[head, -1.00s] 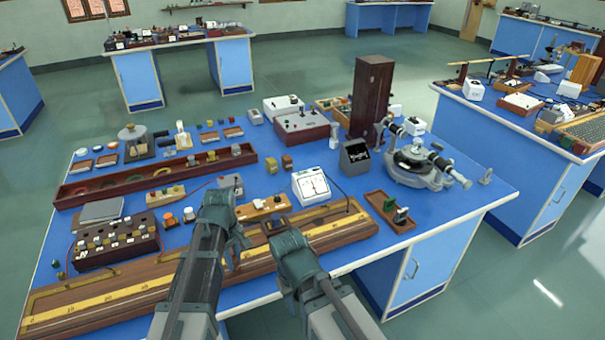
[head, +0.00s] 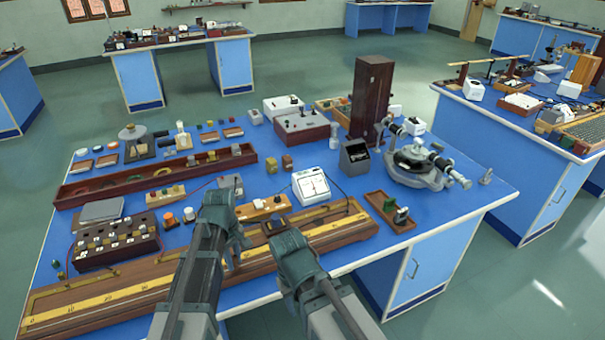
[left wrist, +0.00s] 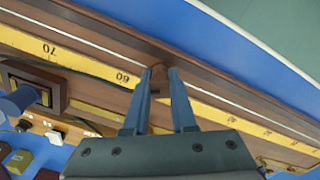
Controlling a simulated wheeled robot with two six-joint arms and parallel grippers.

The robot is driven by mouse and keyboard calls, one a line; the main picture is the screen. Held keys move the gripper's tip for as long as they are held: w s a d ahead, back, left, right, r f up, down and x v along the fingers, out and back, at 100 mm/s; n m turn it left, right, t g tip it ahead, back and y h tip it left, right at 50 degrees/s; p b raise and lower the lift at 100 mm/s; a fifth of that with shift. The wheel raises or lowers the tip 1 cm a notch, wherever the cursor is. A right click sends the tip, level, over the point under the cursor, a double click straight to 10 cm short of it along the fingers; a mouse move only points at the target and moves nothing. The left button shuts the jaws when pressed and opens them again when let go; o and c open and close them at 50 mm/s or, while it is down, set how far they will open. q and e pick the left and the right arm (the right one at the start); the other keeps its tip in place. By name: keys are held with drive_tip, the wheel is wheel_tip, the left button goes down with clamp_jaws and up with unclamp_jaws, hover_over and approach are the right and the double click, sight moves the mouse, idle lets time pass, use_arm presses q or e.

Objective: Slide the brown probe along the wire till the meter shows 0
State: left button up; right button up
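The long wooden wire board with its yellow scale (head: 95,302) runs along the front of the bench. The scale and the thin wire (left wrist: 95,45) also show in the left wrist view. My left gripper (left wrist: 159,74) is over the board near the 60 mark, with its fingers on either side of the brown probe (left wrist: 159,86), apparently closed on it. The fingers hide much of the probe. In the head view my left gripper (head: 236,264) reaches down to the board. The white meter (head: 311,187) stands behind the board; its needle reading is too small to tell. My right gripper (head: 275,231) is above the board; its fingers are unclear.
A dark box with several plugs (head: 115,240) stands at the left behind the board. A wooden-based key (head: 263,207) sits close behind my grippers. A brown tray (head: 380,206) and a spectrometer (head: 417,167) stand to the right. The front bench edge is close to the board.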

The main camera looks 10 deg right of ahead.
use_arm(q)
drive_tip(key=shift+r+p, duration=0.35)
drive_tip(key=shift+p, duration=0.2)
wheel_tip(320, 180, up, 13)
drive_tip(key=p, duration=1.3)
drive_tip(key=s+d+f+m+b, duration=0.1)
drive_tip(key=s+d+m, duration=0.1)
drive_tip(key=s+m, duration=0.4)
drive_tip(key=s+d+f+m+y+b, duration=0.1)
drive_tip(key=s+d+m, duration=0.2)
drive_tip(key=s+m, duration=0.4)
drive_tip(key=s, duration=0.2)
drive_tip(key=shift+s, duration=0.3)
drive_tip(key=shift+f, duration=0.1)
idle(2.1)
